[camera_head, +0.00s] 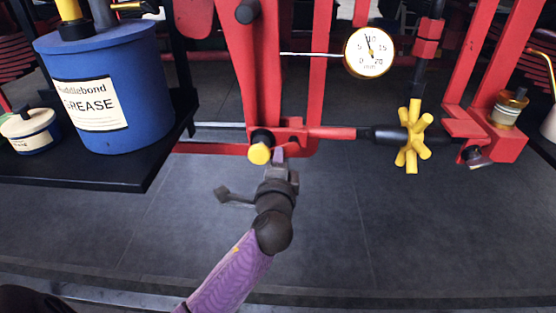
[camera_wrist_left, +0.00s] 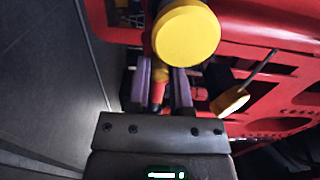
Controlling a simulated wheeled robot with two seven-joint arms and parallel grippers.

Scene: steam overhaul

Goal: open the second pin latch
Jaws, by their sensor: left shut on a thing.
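The pin latch (camera_head: 260,154), a dark cylinder with a yellow end cap, sits at the lower corner of the red frame, left of a red bar (camera_head: 335,133). My left gripper (camera_head: 279,155) reaches up from below, with its fingers at the latch just right of the yellow cap. In the left wrist view the yellow cap (camera_wrist_left: 187,35) is large and overlaps the fingertips (camera_wrist_left: 162,75). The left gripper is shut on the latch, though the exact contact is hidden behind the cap. My right gripper is not in view.
A yellow handwheel (camera_head: 413,136) on a black shaft is to the right, with a dial gauge (camera_head: 369,52) above. A blue grease tub (camera_head: 110,85) stands on a dark shelf (camera_head: 120,170) at left. The floor below is clear.

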